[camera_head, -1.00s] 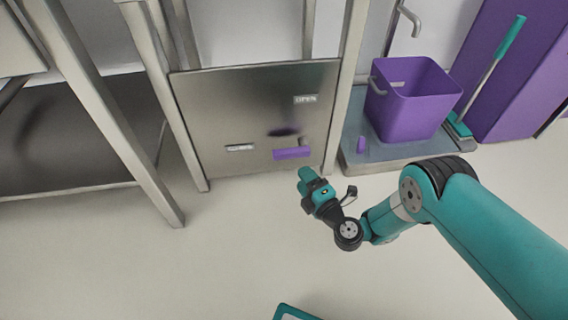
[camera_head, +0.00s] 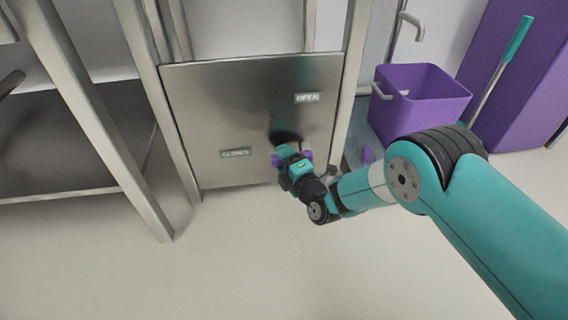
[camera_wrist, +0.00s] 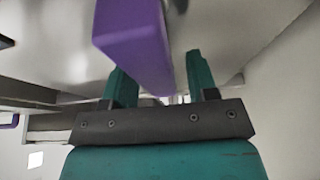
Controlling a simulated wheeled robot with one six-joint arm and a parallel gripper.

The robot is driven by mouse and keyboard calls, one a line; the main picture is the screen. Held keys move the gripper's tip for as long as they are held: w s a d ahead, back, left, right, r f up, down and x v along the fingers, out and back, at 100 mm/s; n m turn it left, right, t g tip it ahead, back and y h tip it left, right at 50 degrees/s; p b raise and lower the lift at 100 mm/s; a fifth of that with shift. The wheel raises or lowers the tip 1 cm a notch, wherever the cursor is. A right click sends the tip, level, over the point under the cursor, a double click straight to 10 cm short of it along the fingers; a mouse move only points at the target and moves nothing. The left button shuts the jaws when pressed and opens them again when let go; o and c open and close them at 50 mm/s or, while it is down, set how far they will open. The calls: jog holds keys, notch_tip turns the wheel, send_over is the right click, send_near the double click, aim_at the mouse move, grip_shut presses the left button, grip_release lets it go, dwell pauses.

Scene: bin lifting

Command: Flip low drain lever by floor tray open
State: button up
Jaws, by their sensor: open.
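The purple drain lever (camera_wrist: 135,40) shows large in the wrist view, its near end between the two teal fingers of my gripper (camera_wrist: 160,78). I cannot tell whether either finger touches it. In the head view my open gripper (camera_head: 288,156) is in front of the lever and hides its middle. Purple bits of the lever (camera_head: 306,157) show on both sides. The lever lies roughly level, low on the steel panel (camera_head: 215,110). The CLOSED label (camera_head: 236,154) is to its left and the OPEN label (camera_head: 308,98) is above it. The floor tray (camera_head: 352,150) is at the right, partly hidden by my arm.
A purple bin (camera_head: 420,95) stands on the floor tray under a tap (camera_head: 412,25). Steel legs (camera_head: 145,200) frame the panel on the left. The floor in front is clear.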

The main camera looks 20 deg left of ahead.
jog(key=shift+w+a, duration=0.15)
jog(key=shift+a, duration=0.05)
grip_shut()
jog(key=shift+r, duration=0.1)
